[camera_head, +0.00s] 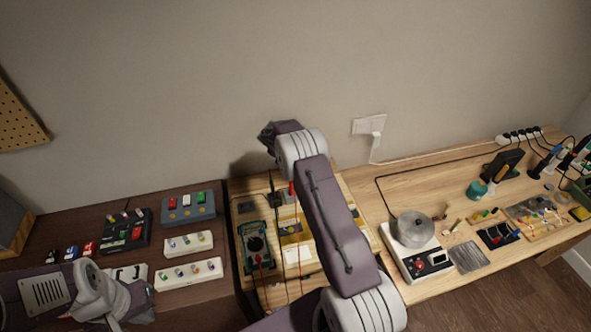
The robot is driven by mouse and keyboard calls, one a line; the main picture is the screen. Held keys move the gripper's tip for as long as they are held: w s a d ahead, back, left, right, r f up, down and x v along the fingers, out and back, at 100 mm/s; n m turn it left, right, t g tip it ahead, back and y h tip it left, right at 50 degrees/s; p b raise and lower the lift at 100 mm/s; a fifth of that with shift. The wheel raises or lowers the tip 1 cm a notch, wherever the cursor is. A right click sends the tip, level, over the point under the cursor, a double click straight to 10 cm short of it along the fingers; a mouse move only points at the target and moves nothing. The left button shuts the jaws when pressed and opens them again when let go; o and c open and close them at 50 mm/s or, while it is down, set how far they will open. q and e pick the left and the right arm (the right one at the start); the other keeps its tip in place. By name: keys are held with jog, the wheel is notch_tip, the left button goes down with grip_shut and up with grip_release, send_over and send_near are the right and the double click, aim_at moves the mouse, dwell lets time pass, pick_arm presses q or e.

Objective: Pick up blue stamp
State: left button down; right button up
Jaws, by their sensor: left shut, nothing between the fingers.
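Small stamp-like blocks stand in a row at the left of the dark bench. One with blue on it (71,252) sits between a dark bluish one (52,257) and a red one (89,248). They are small, so I cannot tell for sure which is the blue stamp. My left gripper (132,300) is low in the picture, in front of and to the right of this row, apart from it. It is shut and empty. My right arm crosses the middle of the view; its gripper fingers do not show.
Dark (125,232) and grey (188,207) panels with coloured parts, and white holders (188,274), stand near the left gripper. A multimeter (256,245) lies in the middle. A device with a metal pot (414,230) and soldering tools stand on the right bench. The wall closes the back.

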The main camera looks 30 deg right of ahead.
jog(key=shift+x, duration=0.85)
jog(key=shift+w+r, duration=0.1)
grip_shut()
jog(key=r, duration=0.4)
jog(key=shift+s+d+r+b, duration=0.25)
jog(key=shift+s+b, duration=0.05)
jog(key=shift+b, duration=0.1)
jog(key=s+d+r+b, duration=0.1)
jog(key=s+d+r, duration=0.4)
jog(key=s, duration=0.4)
jog(key=shift+s+d+r, duration=0.15)
jog(key=shift+d+r, duration=0.2)
jog(key=shift+r, duration=0.4)
